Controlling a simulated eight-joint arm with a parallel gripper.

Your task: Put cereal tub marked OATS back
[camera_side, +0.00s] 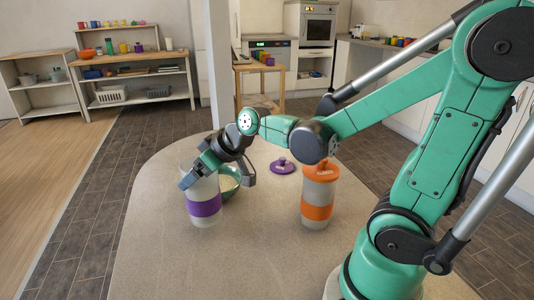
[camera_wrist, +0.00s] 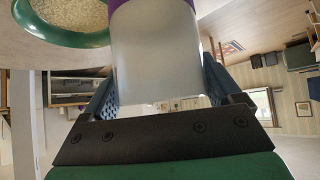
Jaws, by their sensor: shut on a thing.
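A pale, translucent tub with a purple band (camera_side: 205,208) looks upright on the table at the left in the side view. My gripper (camera_side: 218,178) is shut on its upper part, and the wrist view shows the tub (camera_wrist: 155,55) between the two fingers. A purple lid (camera_side: 283,166) lies apart on the table, with lettering too small to read. A second tub with an orange band (camera_side: 317,212) and orange lid stands to the right. No OATS marking is readable. Whether the held tub touches the table is hard to tell.
A green bowl (camera_side: 229,182) sits just behind the held tub; the wrist view shows pale grain in the bowl (camera_wrist: 70,14). The table (camera_side: 255,262) is bare in front. Shelves (camera_side: 130,80) stand at the back left, and a small wooden stand (camera_side: 258,68) at the back.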

